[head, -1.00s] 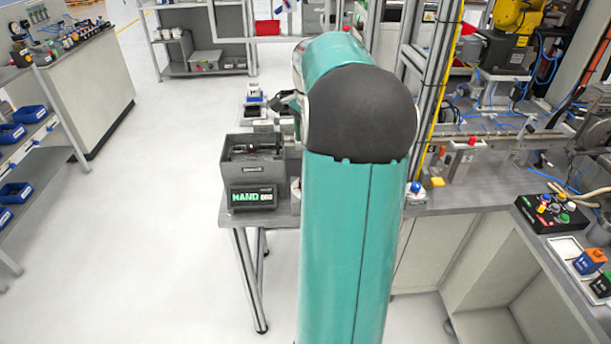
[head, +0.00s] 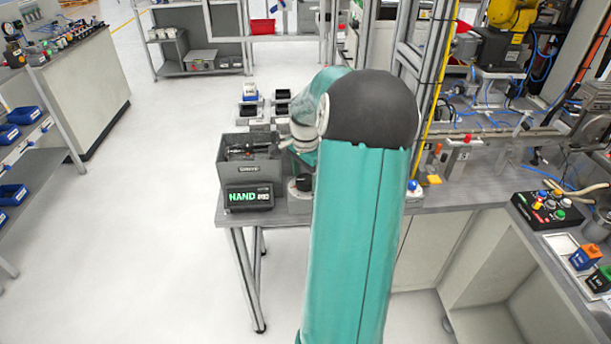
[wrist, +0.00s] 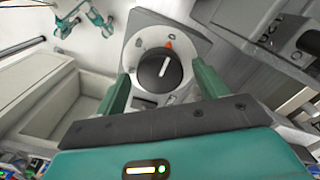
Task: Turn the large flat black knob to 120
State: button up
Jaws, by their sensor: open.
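The flat black knob (wrist: 160,72) sits on a round pale dial in the wrist view, with a white pointer line tilted up and slightly right. An orange mark (wrist: 169,45) lies on the dial near the pointer's end. The dial is on a grey box (wrist: 195,42). In the head view the knob (head: 304,183) shows just left of my arm. My gripper (wrist: 160,70) is open, its two green fingers spread on either side of the knob in the wrist view. I cannot tell how far above it they are. The dial numbers are too small to read.
A button panel (head: 546,209) is on the right bench. My arm hides part of the table.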

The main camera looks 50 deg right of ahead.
jog(key=c, duration=1)
